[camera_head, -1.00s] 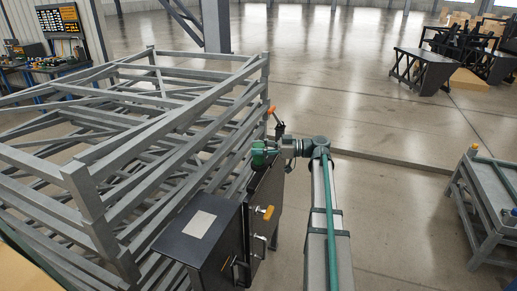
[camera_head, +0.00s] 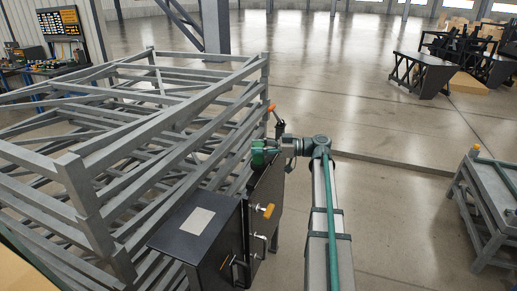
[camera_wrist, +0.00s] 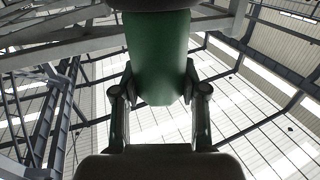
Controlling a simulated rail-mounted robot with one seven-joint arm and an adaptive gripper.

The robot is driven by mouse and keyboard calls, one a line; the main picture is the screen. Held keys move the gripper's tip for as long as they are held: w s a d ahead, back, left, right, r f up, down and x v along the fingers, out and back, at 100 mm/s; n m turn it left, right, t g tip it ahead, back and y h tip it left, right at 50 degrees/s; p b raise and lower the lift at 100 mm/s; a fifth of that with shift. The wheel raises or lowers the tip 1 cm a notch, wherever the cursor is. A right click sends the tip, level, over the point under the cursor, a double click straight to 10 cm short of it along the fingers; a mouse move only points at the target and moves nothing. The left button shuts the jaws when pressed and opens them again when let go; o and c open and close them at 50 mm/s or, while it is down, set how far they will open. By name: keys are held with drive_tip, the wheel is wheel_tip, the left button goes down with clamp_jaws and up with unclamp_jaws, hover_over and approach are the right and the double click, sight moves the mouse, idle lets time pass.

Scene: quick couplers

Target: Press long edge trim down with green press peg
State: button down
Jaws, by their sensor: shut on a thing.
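A green peg (camera_wrist: 158,60) hangs down the middle of the wrist view, between the two fingers of my gripper (camera_wrist: 158,88). My gripper is shut on it. In the head view, my gripper (camera_head: 262,152) shows small at the end of my arm, above the open door of a dark cabinet and close to the grey rack. Green shows at its end, but the peg's tip and any contact are too small to tell. I cannot make out the long edge trim in either view.
The dark cabinet (camera_head: 184,249) has a pale label, yellow and metal handles, and an orange-topped lever (camera_head: 278,124) behind. A grey metal rack (camera_head: 95,210) fills the left. A low grey stand (camera_head: 482,215) is at the right. Open floor lies beyond my arm.

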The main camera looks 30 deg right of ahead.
drive_tip(key=shift+f+b, duration=1.6)
drive_tip(key=shift+b, duration=0.2)
idle(1.2)
drive_tip(key=shift+s+f+b, duration=0.1)
drive_tip(key=shift+f+b, duration=0.05)
drive_tip(key=shift+b, duration=0.85)
idle(2.5)
drive_tip(key=shift+r, duration=1.1)
